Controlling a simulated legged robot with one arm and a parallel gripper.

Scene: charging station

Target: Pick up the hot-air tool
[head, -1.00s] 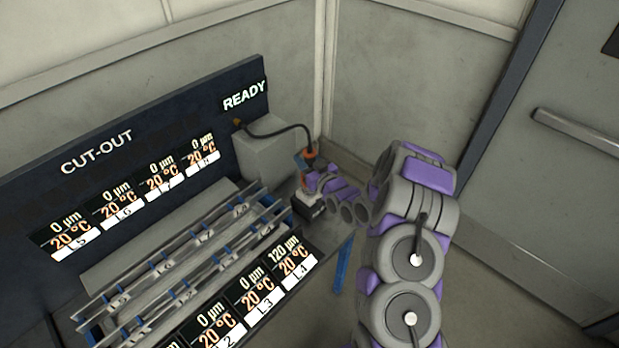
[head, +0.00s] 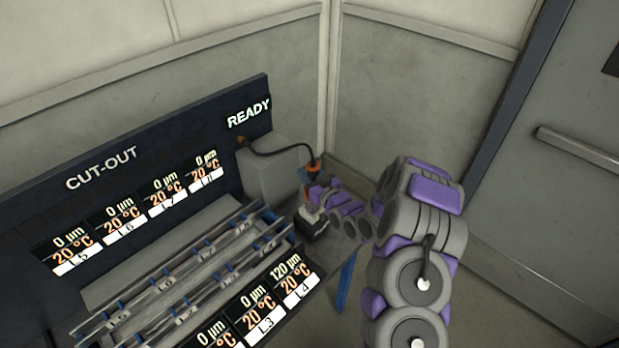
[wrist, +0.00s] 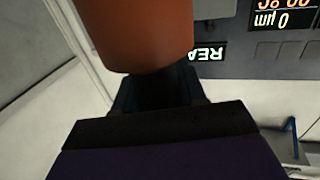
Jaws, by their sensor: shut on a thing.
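The hot-air tool (head: 313,169) is at the right end of the bench, with an orange end uppermost and a dark cable running to a grey box. In the wrist view its orange part (wrist: 140,30) fills the top middle, with a dark section below it. My gripper (head: 314,192) is shut on the tool, just below the orange part. A small dark and pale holder (head: 313,222) stands directly under my gripper. My gripper hides the tool's lower part, so I cannot tell whether it touches the holder.
The grey box (head: 277,168) stands behind and left of the tool. Metal rails (head: 190,270) with blue clips run along the bench, between display panels. The back panel (head: 150,160) reads CUT-OUT and READY. A blue leg (head: 345,283) and open floor lie to the right, before a door.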

